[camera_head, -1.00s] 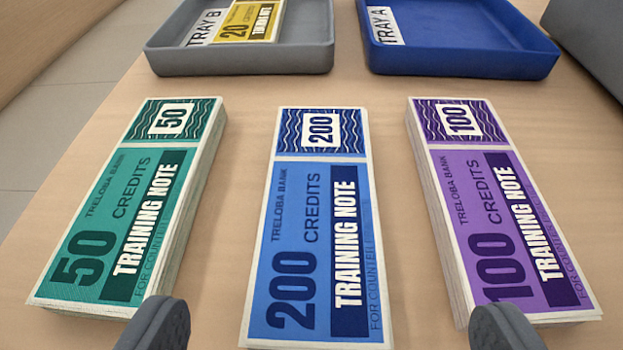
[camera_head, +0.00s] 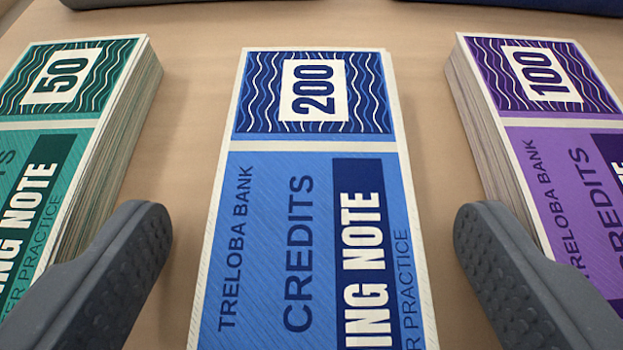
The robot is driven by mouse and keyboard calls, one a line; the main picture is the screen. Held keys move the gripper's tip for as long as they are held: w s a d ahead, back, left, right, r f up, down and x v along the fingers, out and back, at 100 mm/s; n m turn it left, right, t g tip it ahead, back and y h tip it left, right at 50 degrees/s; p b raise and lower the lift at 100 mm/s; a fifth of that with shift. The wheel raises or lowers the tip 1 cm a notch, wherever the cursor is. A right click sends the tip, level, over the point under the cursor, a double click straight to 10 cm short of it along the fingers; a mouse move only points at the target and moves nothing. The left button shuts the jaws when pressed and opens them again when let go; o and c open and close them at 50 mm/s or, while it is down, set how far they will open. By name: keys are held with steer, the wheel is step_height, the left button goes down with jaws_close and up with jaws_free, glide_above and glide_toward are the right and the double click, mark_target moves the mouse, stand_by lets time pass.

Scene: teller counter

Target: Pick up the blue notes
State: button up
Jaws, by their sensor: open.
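The blue notes (camera_head: 268,190) are a stack marked 200 CREDITS, lying flat on the counter in the middle of the view. Their near end runs out of the bottom of the picture. My gripper (camera_head: 312,228) is open and empty, with one grey finger on each side of the blue stack. Gaps of bare counter show between each finger and the stack. I cannot tell the exact height of the fingertips above the counter.
A green stack marked 50 (camera_head: 75,100) lies close by the left finger. A purple stack marked 100 (camera_head: 540,110) lies close by the right finger. The edges of a grey tray (camera_head: 130,4) and a blue tray (camera_head: 520,6) show at the top. Bare counter (camera_head: 190,130) separates the stacks.

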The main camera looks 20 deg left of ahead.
mark_target(315, 306)
steer(key=c, duration=1.1)
steer(key=shift+o, duration=0.2)
steer(key=shift+r+p, duration=0.6)
steer(key=shift+r, duration=1.3)
steer(key=s+r+b, duration=0.1)
steer(key=s+b, duration=0.5)
steer(key=s, duration=1)
steer(key=shift+d, duration=0.45)
steer(key=shift+r, duration=0.15)
